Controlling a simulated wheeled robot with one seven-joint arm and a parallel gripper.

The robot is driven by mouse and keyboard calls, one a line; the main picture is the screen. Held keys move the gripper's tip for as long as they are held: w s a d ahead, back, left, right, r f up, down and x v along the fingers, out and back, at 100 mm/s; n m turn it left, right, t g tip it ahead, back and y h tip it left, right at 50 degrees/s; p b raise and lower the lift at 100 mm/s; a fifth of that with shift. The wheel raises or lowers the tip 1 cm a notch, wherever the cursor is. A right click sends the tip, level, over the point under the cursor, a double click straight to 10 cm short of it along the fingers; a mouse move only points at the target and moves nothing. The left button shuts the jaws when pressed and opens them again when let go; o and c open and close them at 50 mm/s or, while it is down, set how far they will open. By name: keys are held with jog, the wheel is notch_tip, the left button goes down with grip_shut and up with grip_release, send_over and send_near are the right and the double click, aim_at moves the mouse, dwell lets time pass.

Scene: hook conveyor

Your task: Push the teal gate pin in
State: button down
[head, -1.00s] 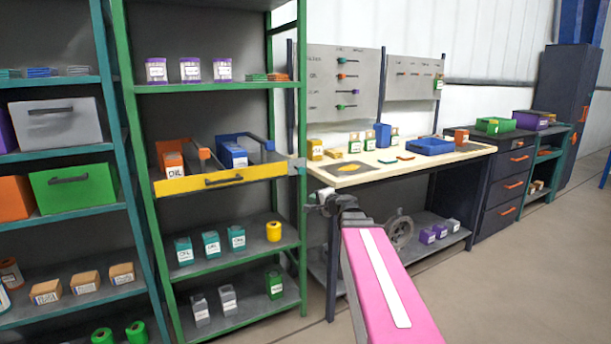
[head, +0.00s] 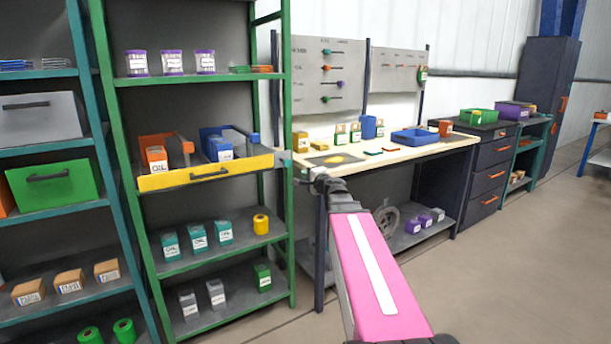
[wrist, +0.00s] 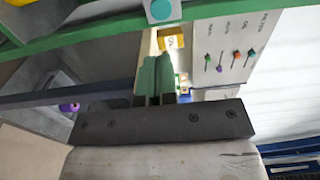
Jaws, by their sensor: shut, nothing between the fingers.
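A round teal disc, likely the end face of the teal gate pin (wrist: 161,10), sits on a pale plate at the top edge of the wrist view. The plate is in front of a green shelf post. My gripper (head: 312,180) is just right of and below that bracket in the head view. In the wrist view my gripper's fingers (wrist: 154,62) are shut and empty, pointing toward the disc, with a gap visible in the picture.
The green shelf (head: 291,230) stands left of my gripper. The workbench (head: 400,155) with boxes and a blue tray (head: 414,136) is behind it. A pegboard (head: 327,75) with coloured pins hangs above. Open floor (head: 510,270) is at the right.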

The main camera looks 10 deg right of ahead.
aim_at(289, 164)
jog(key=x, duration=1.2)
jog(key=x, duration=0.4)
jog(key=shift+s+r, duration=0.1)
jog(key=v, duration=1.4)
jog(key=shift+s, duration=0.2)
